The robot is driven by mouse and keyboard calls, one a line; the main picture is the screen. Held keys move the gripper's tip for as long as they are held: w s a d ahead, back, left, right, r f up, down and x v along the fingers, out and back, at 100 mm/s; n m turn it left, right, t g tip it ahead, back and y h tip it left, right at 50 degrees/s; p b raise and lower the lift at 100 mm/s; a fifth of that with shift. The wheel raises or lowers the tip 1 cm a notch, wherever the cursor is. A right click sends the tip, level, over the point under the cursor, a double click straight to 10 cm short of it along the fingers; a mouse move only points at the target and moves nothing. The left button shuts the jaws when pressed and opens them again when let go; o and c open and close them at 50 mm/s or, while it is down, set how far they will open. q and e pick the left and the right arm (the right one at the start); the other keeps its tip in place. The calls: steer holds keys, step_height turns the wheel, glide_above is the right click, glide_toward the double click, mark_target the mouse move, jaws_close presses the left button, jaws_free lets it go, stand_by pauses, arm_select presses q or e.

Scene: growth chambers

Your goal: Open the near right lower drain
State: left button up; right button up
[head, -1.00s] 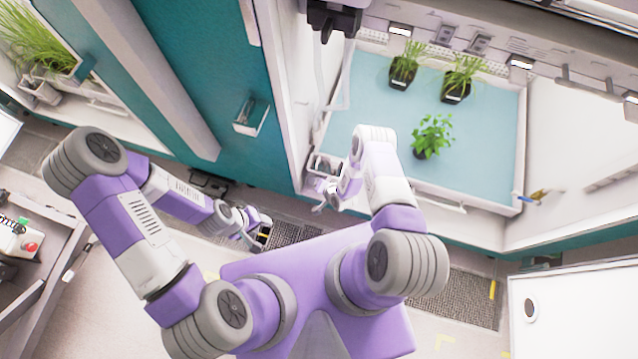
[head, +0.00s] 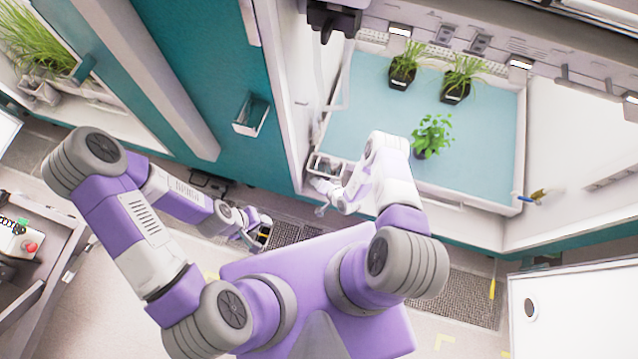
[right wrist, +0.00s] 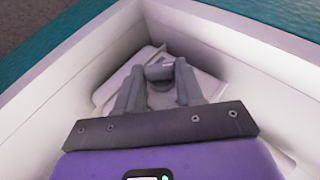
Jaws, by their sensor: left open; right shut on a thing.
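The right wrist view looks into a white-walled corner, where a small grey drain part (right wrist: 159,73) lies between my right gripper's two grey fingers. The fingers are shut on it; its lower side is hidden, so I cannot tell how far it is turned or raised. In the head view my right gripper (head: 324,190) is at the near left corner of the teal-floored plant tray (head: 375,140), just below a small white-rimmed box (head: 325,165). The drain cannot be made out there. My left gripper (head: 258,232) is open and empty, low over the floor, away from the tray.
Two grassy pots (head: 403,72) (head: 456,82) and a leafy plant (head: 432,137) stand in the tray. A teal wall (head: 225,80) with a small holder (head: 251,115) is to the left. A floor grate (head: 460,300) and a white panel (head: 575,310) are at the lower right.

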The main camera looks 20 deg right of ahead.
steer(key=t+y, duration=0.1)
steer(key=f+m+t+y, duration=0.1)
steer(key=t+y, duration=0.1)
steer(key=shift+s+d+y, duration=0.2)
steer(key=shift+y, duration=0.1)
steer(key=shift+t, duration=0.3)
stand_by(0.4)
steer(key=o, duration=1)
steer(key=shift+r, duration=0.1)
steer(key=shift+o, duration=0.2)
